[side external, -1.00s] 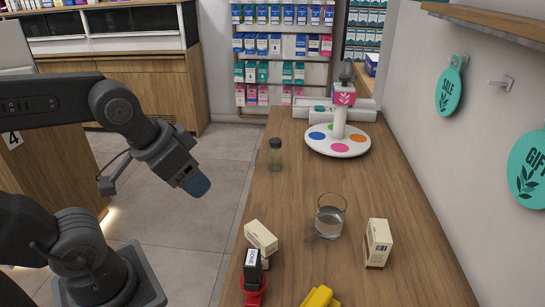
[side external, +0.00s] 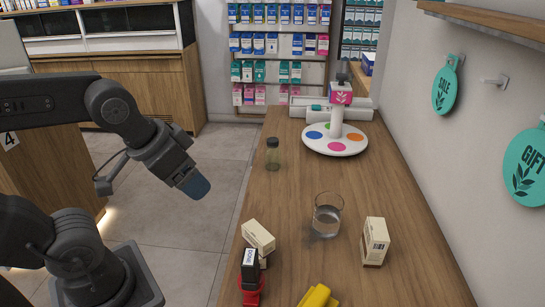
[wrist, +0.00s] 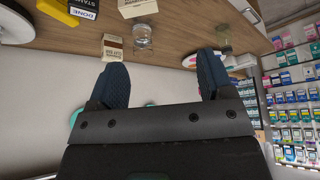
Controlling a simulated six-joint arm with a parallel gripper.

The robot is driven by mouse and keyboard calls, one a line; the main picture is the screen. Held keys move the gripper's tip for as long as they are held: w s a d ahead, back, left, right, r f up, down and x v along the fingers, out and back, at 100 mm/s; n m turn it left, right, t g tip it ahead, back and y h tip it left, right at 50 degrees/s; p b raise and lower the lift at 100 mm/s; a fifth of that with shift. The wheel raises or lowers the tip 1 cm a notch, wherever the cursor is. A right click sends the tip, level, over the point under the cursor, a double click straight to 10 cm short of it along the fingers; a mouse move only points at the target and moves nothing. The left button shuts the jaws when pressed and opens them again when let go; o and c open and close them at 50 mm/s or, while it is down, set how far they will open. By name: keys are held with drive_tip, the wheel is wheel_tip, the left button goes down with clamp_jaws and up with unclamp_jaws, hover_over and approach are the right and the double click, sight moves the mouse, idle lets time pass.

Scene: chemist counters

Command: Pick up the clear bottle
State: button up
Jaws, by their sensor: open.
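The clear bottle (side external: 272,156), see-through with a greenish tint and a dark cap, stands upright on the wooden counter (side external: 295,185) near its left edge. In the wrist view it seems to show as a small greenish shape (wrist: 224,36) beyond the right finger, partly hidden. My gripper (side external: 196,187) is left of the counter, over the floor side, apart from the bottle. In the wrist view my gripper (wrist: 163,68) has its two dark blue fingers spread wide with nothing between them.
A glass beaker (side external: 327,217) stands mid-counter. Cartons (side external: 375,241), a red-and-black stamp (side external: 250,275) and a yellow object (side external: 318,297) are nearer the front. A white round stand (side external: 334,145) with coloured dots is behind right. The counter between bottle and beaker is clear.

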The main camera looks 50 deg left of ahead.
drive_tip(key=w+a+r+n+g+y, duration=0.1)
drive_tip(key=w+a+r+n, duration=0.1)
drive_tip(key=w, duration=0.4)
drive_tip(key=w+a+r+n, duration=0.2)
drive_tip(key=w, duration=0.5)
drive_tip(key=n+g+y, duration=0.2)
drive_tip(key=n+y, duration=0.1)
drive_tip(key=n, duration=0.4)
hover_over(273, 140)
drive_tip(key=s+d, duration=0.3)
drive_tip(key=d, duration=0.1)
wheel_tip(273, 140, down, 8)
drive_tip(key=x, duration=0.8)
drive_tip(key=shift+w+a+f, duration=0.1)
drive_tip(key=shift+w, duration=0.15)
drive_tip(key=shift+d+x, duration=0.1)
drive_tip(key=shift+x, duration=1.35)
drive_tip(key=shift+d+x, duration=0.15)
drive_tip(key=shift+x, duration=1.25)
drive_tip(key=shift+s+f, duration=0.15)
drive_tip(key=shift+c, duration=0.3)
drive_tip(key=c, duration=1.2)
